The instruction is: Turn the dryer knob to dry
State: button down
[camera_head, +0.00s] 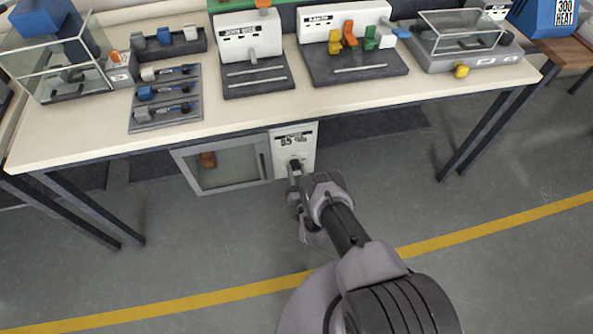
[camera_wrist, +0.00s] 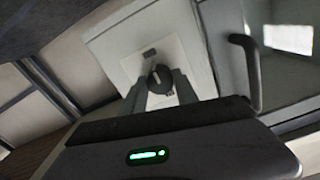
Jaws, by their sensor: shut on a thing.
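The dryer (camera_head: 222,165) is a white and grey cabinet on the floor under the table, with a glass door on its left and a white control panel (camera_head: 295,143) on its right. The round dark dryer knob (camera_wrist: 159,77) is on that panel in the wrist view, with a light mark on it. My gripper (camera_wrist: 160,84) reaches up to the panel, and its two fingers are shut on the knob, one on each side. In the head view my gripper (camera_head: 296,170) is at the panel and hides most of the knob.
The dryer door handle (camera_wrist: 246,70) sticks out close beside my gripper. The table (camera_head: 200,128) stands above the dryer, with tool stands and a glass case (camera_head: 470,32) on it. Table legs (camera_head: 490,130) stand to the right. The floor in front is clear.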

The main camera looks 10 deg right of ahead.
jog(key=shift+n, duration=0.3)
jog(key=n, duration=0.4)
jog(key=shift+w+r+p, duration=0.1)
jog(key=shift+p, duration=0.3)
jog(key=n, duration=0.4)
jog(key=shift+n, duration=0.3)
jog(key=n, duration=0.4)
jog(key=shift+r+n, duration=0.1)
jog(key=shift+n, duration=2.1)
jog(key=shift+w, duration=0.1)
jog(key=c, duration=0.9)
grip_release()
jog(key=shift+c, duration=0.2)
